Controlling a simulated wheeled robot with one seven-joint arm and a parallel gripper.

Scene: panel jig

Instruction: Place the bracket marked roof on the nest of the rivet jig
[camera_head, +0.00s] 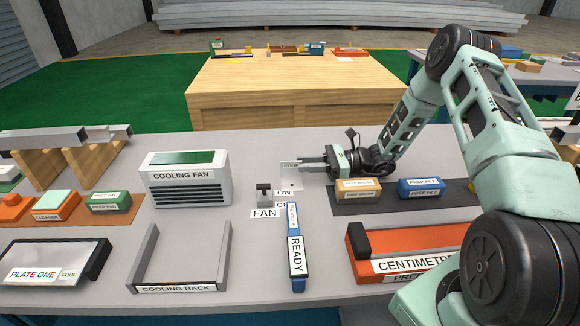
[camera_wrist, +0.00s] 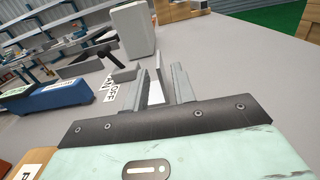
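The bracket marked roof (camera_head: 291,181) is a small pale plate with a ROOF label at its top edge, near the middle of the grey table. My gripper (camera_head: 306,162) reaches to it from the right, low over the table. Its two fingers are apart, with their tips at the labelled upper edge. In the wrist view my gripper (camera_wrist: 163,75) shows a gap between the fingers, with a bright white surface in it. I cannot tell whether the fingers touch the bracket. I cannot make out the rivet jig or its nest.
Left of the bracket stand a cooling fan (camera_head: 187,179) and a fan switch (camera_head: 264,194). In front are a cooling rack (camera_head: 178,289) and a blue READY block (camera_head: 296,250). A wooden bench (camera_head: 290,95) stands behind.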

